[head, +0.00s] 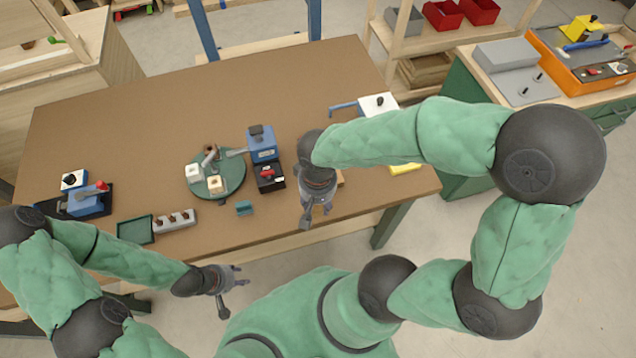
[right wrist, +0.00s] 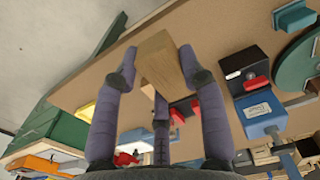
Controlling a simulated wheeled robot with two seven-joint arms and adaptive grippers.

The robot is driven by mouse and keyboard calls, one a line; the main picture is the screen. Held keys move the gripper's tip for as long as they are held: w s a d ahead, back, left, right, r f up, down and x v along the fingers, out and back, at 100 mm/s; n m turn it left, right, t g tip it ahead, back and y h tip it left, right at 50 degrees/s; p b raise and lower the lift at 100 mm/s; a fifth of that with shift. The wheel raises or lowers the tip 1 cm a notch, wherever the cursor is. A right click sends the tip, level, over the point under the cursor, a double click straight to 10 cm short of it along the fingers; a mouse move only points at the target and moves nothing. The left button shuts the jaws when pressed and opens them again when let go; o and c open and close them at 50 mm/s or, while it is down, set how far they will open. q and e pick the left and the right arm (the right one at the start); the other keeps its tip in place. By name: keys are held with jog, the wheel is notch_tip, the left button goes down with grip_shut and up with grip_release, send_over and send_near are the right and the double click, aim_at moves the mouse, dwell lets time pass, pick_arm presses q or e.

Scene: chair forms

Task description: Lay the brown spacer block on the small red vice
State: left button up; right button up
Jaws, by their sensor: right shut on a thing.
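The brown spacer block (right wrist: 160,62) is held between the fingers of my right gripper (right wrist: 160,75), above the table top. In the head view my right gripper (head: 308,212) hangs over the table's front right part, and its hand covers most of what lies under it. A small red thing, which looks like the red vice (right wrist: 184,109), shows in the right wrist view beyond the block, partly hidden by the block and fingers. The block is apart from it. My left gripper (head: 226,284) is open and empty in front of the table's near edge.
A blue device (head: 262,143) and a black box with a red part (head: 267,176) stand just left of my right gripper. A round green tray (head: 232,184) lies further left. A yellow object (head: 405,168) lies near the right edge.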

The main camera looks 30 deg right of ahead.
jog(key=w+d+f+b, duration=0.1)
jog(key=w+d+f, duration=0.1)
jog(key=w+f, duration=0.1)
jog(key=w+d+f+b, duration=0.1)
jog(key=w+d+f, duration=0.1)
jog(key=w, duration=0.1)
jog(key=w+d+f+b, duration=0.1)
jog(key=w+d+f, duration=0.1)
jog(key=w+f, duration=0.1)
jog(key=shift+w+d+f, duration=0.25)
jog(key=shift+w+f, duration=0.1)
jog(key=shift+w, duration=0.25)
jog(key=shift+w+f, duration=0.15)
jog(key=shift+f, duration=0.1)
jog(key=shift+w+d+f+b, duration=0.15)
jog(key=shift+f+b, duration=0.6)
jog(key=shift+f, duration=0.9)
jog(key=shift+f, duration=0.1)
jog(key=shift+f, duration=0.1)
jog(key=o, duration=1.1)
jog(key=shift+o, duration=0.2)
